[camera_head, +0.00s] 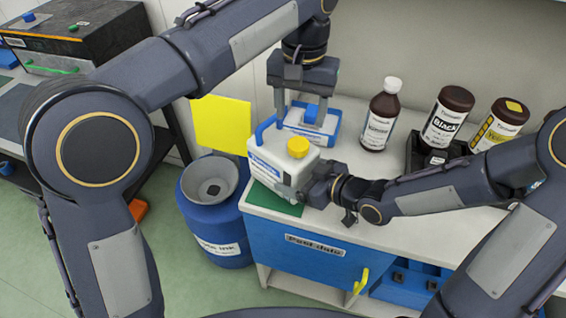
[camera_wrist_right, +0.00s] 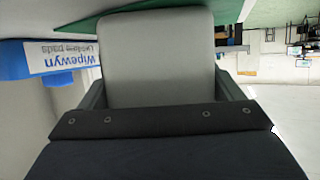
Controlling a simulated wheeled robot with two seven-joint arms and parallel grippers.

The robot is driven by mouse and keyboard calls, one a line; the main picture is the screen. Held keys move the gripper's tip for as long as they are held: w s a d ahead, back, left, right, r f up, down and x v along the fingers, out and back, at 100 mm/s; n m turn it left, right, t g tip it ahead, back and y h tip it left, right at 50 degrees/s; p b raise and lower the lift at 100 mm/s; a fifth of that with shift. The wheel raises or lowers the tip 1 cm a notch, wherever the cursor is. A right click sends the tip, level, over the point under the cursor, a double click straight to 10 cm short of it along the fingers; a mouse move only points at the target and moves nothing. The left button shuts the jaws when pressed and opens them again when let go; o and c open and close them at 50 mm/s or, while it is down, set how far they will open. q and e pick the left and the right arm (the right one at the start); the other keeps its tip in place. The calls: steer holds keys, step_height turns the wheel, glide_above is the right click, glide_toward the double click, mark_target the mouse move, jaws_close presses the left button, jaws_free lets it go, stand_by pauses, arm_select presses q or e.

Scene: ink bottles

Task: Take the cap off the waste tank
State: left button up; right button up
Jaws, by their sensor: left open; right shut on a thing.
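My right gripper (camera_head: 300,190) is shut on the lower right side of the tank; in the right wrist view the pale tank body (camera_wrist_right: 157,60) fills the space between the fingers. My left gripper (camera_head: 304,104) is open, pointing down behind the tank over a blue and white box, apart from the cap. Whether its fingers touch the box I cannot tell.
The blue and white pads box (camera_head: 298,128) stands behind the tank. A blue drum (camera_head: 186,211) with a grey funnel is left of the bench. A brown bottle (camera_head: 381,115) stands on the bench, with dark bottles (camera_head: 446,116) in a black holder farther right. The bench front is partly clear.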

mark_target(299, 144)
steer(key=c, duration=0.7)
arm_select(q)
steer(key=shift+m, duration=0.7)
arm_select(e)
steer(key=shift+c, duration=0.4)
arm_select(q)
steer(key=m, duration=0.8)
steer(key=shift+m, duration=0.4)
steer(key=m, duration=0.2)
steer(key=shift+m, duration=0.4)
steer(key=m, duration=0.7)
steer(key=shift+m, duration=0.3)
steer(key=m, duration=0.9)
steer(key=shift+m, duration=0.4)
steer(key=m, duration=0.5)
steer(key=shift+f+m, duration=0.3)
steer(key=shift+f, duration=0.3)
step_height(299, 144, down, 7)
steer(key=shift+r, duration=0.1)
